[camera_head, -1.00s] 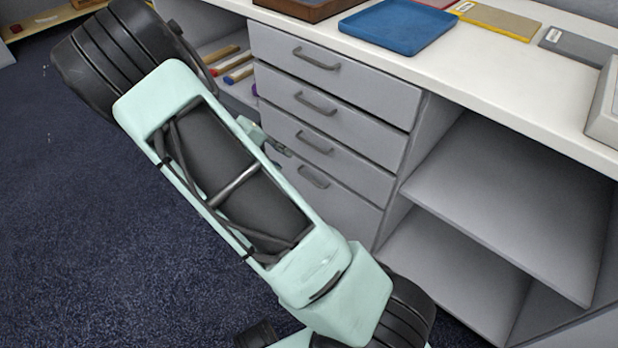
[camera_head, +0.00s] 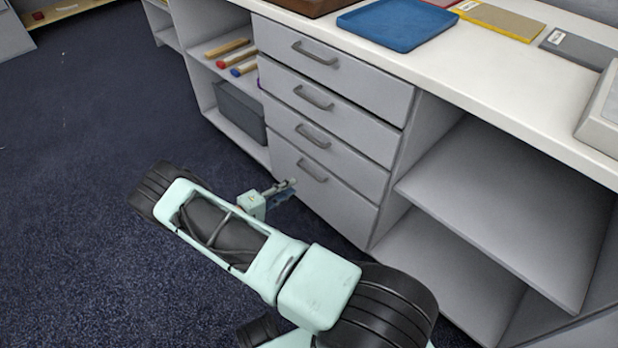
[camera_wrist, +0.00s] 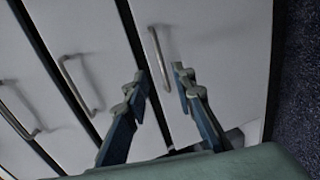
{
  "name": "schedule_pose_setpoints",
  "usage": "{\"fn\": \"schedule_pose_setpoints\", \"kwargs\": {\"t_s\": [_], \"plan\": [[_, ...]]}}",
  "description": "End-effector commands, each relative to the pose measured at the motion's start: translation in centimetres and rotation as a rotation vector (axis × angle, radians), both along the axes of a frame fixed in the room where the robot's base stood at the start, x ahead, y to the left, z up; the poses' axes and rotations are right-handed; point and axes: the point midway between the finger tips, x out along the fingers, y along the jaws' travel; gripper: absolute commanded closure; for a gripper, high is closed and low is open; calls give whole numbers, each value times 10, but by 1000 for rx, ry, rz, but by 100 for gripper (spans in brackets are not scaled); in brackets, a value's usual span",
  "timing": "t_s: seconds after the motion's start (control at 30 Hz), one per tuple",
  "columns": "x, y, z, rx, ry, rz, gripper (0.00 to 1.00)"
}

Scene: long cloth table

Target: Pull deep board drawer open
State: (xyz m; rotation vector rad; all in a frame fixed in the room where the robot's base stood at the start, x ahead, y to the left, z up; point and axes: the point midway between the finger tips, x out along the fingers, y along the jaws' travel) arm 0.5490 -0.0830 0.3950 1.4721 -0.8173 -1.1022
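The deep board drawer appears to be the tall bottom drawer (camera_head: 335,207) of the grey drawer stack; its front sits flush with the others. Its grey bar handle (camera_head: 312,172) also shows in the wrist view (camera_wrist: 157,52). My gripper (camera_head: 287,188) is low in front of this drawer's left part. In the wrist view my gripper (camera_wrist: 161,80) is open, and the handle's near end shows between the two fingertips. I cannot tell whether the fingers touch the handle. Nothing is held.
Several shallower shut drawers with bar handles (camera_head: 315,97) are above. Open shelves (camera_head: 500,190) stand to the right; a shelf with coloured rods (camera_head: 230,50) is to the left. The white tabletop (camera_head: 480,60) carries a blue tray (camera_head: 398,24). Dark carpet (camera_head: 80,130) lies free at left.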

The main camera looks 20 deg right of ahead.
Motion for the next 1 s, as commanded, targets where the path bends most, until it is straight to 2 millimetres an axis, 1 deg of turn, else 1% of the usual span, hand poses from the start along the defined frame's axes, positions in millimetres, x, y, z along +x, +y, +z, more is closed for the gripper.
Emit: {"fn": "schedule_pose_setpoints", "kwargs": {"t_s": [0.1,0.3,0.4,0.5,0.63,0.9,1.0], "plan": [[6,-22,-7,-1,0,-5,76],[19,-57,-15,0,0,-5,76],[24,-70,-18,1,0,-5,76],[28,-80,-19,0,1,-3,76],[30,-85,-19,1,1,-3,76],[31,-86,-19,1,1,-2,76],[31,-86,-19,0,2,-2,87]]}}
